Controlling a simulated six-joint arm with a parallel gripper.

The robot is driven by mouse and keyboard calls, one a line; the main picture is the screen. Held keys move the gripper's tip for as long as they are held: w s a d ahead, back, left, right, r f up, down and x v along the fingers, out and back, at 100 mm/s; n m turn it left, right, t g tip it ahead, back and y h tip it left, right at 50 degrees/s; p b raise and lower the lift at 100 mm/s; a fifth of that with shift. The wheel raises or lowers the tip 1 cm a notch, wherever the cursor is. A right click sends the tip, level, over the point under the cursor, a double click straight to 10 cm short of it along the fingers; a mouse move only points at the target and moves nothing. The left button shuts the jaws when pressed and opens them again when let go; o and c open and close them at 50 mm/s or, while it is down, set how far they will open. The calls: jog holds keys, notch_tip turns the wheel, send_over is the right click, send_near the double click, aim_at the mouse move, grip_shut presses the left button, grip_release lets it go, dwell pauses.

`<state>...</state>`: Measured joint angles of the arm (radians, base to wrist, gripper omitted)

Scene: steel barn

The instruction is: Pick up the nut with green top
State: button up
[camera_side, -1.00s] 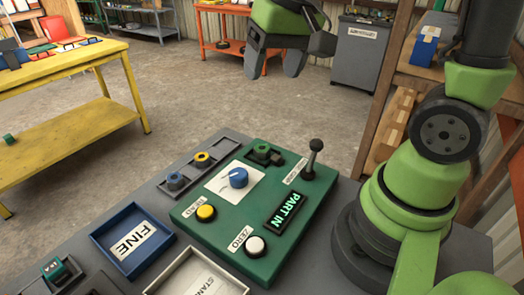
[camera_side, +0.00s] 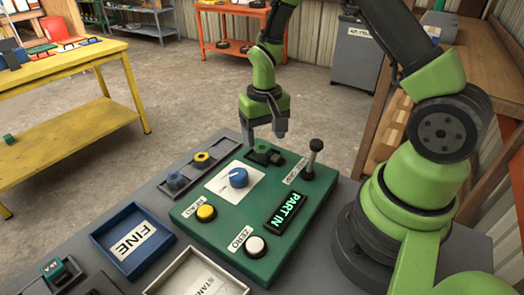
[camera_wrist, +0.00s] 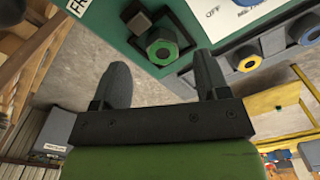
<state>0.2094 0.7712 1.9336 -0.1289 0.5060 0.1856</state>
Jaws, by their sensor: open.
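The nut with green top (camera_side: 262,147) sits in a dark holder at the back corner of the green control box (camera_side: 225,258). It also shows in the wrist view (camera_wrist: 162,50), dark-sided with a green ring on top. My gripper (camera_side: 265,134) points down just above this nut, its two fingers apart and nothing between them. In the wrist view my gripper (camera_wrist: 163,75) has its fingertips on either side of the nut's near edge in the picture; I cannot tell the exact height gap.
A black rack left of the box holds a yellow-topped nut (camera_side: 202,158) and a blue-topped nut (camera_side: 176,179). A black lever (camera_side: 313,158) stands upright right of the green nut. A blue knob (camera_side: 238,178) is in front. A blue FINE tray (camera_side: 133,242) lies front left.

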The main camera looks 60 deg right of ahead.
aim_at(263, 149)
jog(key=shift+a+f, duration=0.1)
jog(key=shift+f, duration=1.85)
jog(key=c, duration=1.1)
jog(key=shift+o, duration=0.2)
